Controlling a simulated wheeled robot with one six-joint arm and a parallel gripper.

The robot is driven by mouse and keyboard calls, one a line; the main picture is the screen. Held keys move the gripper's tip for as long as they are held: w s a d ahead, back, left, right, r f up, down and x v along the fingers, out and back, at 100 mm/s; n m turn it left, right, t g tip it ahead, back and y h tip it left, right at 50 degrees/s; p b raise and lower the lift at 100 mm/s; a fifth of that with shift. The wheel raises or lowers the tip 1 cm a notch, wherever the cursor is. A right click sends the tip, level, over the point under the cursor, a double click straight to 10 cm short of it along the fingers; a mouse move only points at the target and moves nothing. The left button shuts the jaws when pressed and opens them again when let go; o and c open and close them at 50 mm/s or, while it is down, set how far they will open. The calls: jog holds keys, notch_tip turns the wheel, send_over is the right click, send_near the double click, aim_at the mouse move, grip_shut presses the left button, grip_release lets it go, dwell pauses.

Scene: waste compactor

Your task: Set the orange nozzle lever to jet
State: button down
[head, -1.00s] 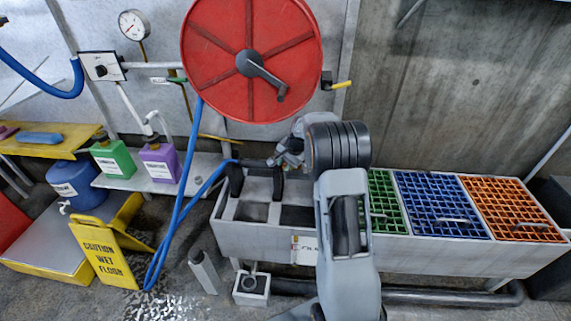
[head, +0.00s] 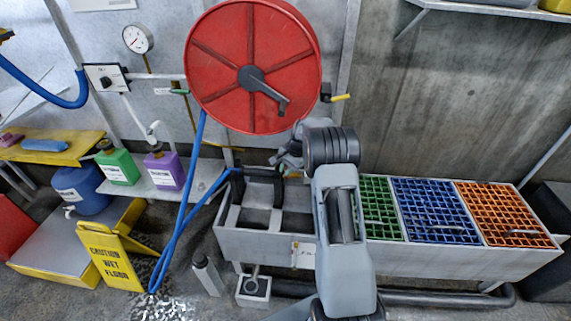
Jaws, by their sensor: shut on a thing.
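A blue hose (head: 199,150) hangs from the reel and rises to the black nozzle (head: 257,173), which lies across dark cradles (head: 237,187) at the left end of the grey trough. A small orange patch, seemingly the nozzle lever (head: 293,174), shows just under my gripper (head: 276,160). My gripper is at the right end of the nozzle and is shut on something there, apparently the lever. My wrist and fingers hide most of the contact, and the lever's setting is too small to read.
The red hose reel (head: 215,75) is on the wall just above my gripper. The trough (head: 460,254) extends right with green, blue and orange grates. A yellow caution sign (head: 108,260) stands at left, near a shelf with green (head: 118,167) and purple (head: 164,171) jugs.

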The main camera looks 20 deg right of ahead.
jog(key=shift+w+d+r+g, duration=0.1)
jog(key=shift+w+g, duration=0.05)
jog(key=shift+g, duration=0.15)
jog(key=c, duration=1.1)
grip_release()
jog(key=p+v, duration=0.2)
jog(key=v, duration=1.1)
jog(key=shift+d+r, duration=0.3)
